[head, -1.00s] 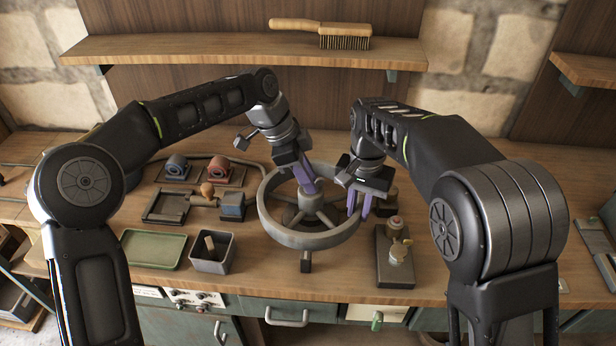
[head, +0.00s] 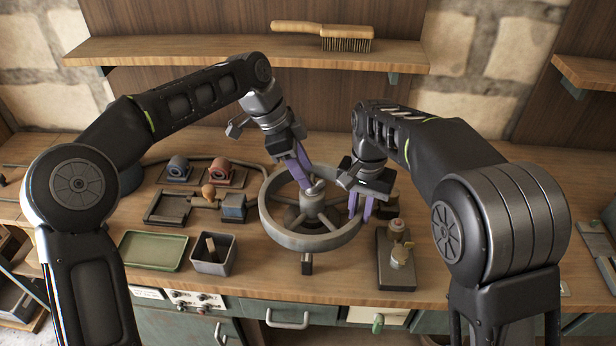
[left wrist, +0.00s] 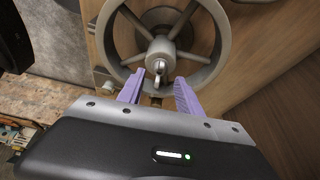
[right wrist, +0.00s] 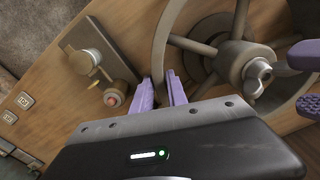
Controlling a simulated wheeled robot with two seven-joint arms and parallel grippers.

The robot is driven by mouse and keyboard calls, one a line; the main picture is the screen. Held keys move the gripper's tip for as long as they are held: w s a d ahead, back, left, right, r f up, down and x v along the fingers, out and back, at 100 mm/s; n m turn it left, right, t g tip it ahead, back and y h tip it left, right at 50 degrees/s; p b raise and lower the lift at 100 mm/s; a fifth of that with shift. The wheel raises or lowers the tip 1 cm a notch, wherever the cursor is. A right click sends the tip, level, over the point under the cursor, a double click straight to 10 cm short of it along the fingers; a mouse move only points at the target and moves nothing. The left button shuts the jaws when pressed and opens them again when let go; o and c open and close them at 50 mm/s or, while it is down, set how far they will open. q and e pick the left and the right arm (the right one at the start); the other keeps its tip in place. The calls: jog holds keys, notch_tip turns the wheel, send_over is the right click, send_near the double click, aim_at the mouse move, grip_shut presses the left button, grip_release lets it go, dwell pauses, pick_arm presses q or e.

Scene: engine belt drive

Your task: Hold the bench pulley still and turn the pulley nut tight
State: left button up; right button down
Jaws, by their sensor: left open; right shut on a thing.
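The bench pulley is a large grey spoked wheel (head: 270,222) lying on the bench, with the pulley nut (head: 315,187) at its hub. The nut, a small bright winged piece, shows in the left wrist view (left wrist: 159,68) and the right wrist view (right wrist: 257,72). My left gripper (head: 309,177) is open and empty, just above the hub; in the left wrist view its two purple fingers (left wrist: 157,84) point at the nut from either side, apart from it. My right gripper (head: 361,212) is shut on the pulley's rim at the right; the gripped spot is partly hidden by its fingers (right wrist: 164,80).
A grey block with brass and red fittings (head: 396,262) stands right of the pulley. A green tray (head: 152,250), a dark open box (head: 212,262) and small fixtures (head: 205,205) lie to the left. A brush (head: 345,38) lies on the shelf above.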

jog(key=c, duration=1.2)
grip_release()
jog(key=shift+c, duration=0.2)
pick_arm(q)
jog(key=v, duration=0.4)
pick_arm(e)
notch_tip(320, 180, up, 7)
jog(key=p, duration=0.6)
pick_arm(q)
notch_tip(320, 180, up, 6)
